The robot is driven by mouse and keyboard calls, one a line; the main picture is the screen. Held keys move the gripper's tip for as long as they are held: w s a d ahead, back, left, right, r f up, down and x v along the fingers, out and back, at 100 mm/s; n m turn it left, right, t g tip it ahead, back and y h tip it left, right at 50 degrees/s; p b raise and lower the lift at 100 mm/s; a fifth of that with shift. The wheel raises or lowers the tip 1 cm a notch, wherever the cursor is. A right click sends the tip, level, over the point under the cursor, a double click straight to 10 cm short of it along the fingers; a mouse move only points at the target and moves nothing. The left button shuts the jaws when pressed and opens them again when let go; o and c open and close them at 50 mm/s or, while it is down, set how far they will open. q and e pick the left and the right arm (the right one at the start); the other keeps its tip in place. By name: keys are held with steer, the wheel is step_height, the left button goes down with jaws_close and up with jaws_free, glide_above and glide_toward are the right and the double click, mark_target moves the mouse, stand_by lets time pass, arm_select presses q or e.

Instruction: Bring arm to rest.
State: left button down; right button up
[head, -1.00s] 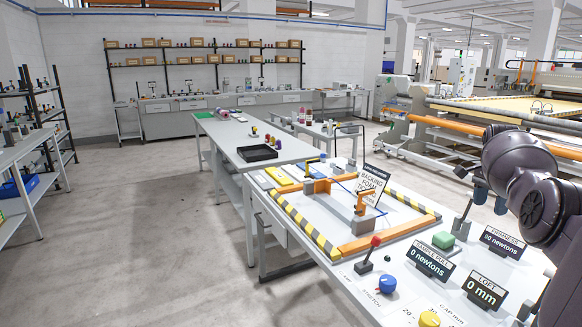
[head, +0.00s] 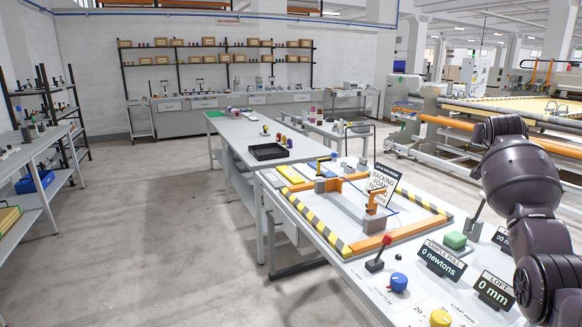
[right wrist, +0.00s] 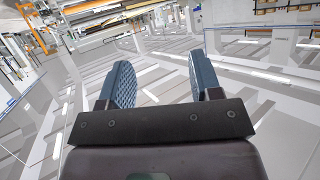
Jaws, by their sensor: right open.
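My right arm (head: 522,185) is raised at the right of the head view, above the right end of the test bench. Its jaws are hidden or out of frame there. In the right wrist view my right gripper (right wrist: 165,85) is open, with two blue ridged fingers apart and nothing between them. That view looks out over the hall at a tilt, and no object is close to the fingers. My left gripper is not in either view.
The bench carries a striped frame (head: 318,222), a red-knobbed lever (head: 379,255), a blue knob (head: 398,282), a yellow knob (head: 440,318), a green button (head: 455,240) and display signs (head: 441,260). A black tray (head: 268,151) lies on the table behind. The floor at left is clear.

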steer(key=s+a+f+n+t+y, duration=0.3)
steer(key=s+a+f+n, duration=0.2)
steer(key=s+a+f, duration=0.5)
steer(key=s+a+f+n+t+y, duration=0.3)
steer(key=s+a+f+n, duration=0.25)
steer(key=a+f, duration=0.75)
steer(key=s+a+f+g, duration=0.2)
steer(key=s+f, duration=0.6)
steer(key=s, duration=0.3)
steer(key=s+a+f+m+g, duration=0.1)
steer(key=s+f+g, duration=0.1)
steer(key=s+f, duration=0.6)
steer(key=s+a+f+m+g, duration=0.1)
steer(key=s+a+f+g, duration=0.1)
steer(key=s+f, duration=0.7)
steer(key=s, duration=0.5)
steer(key=shift+s+a+y, duration=0.25)
steer(key=shift+a+y, duration=0.05)
steer(key=shift+m, duration=0.25)
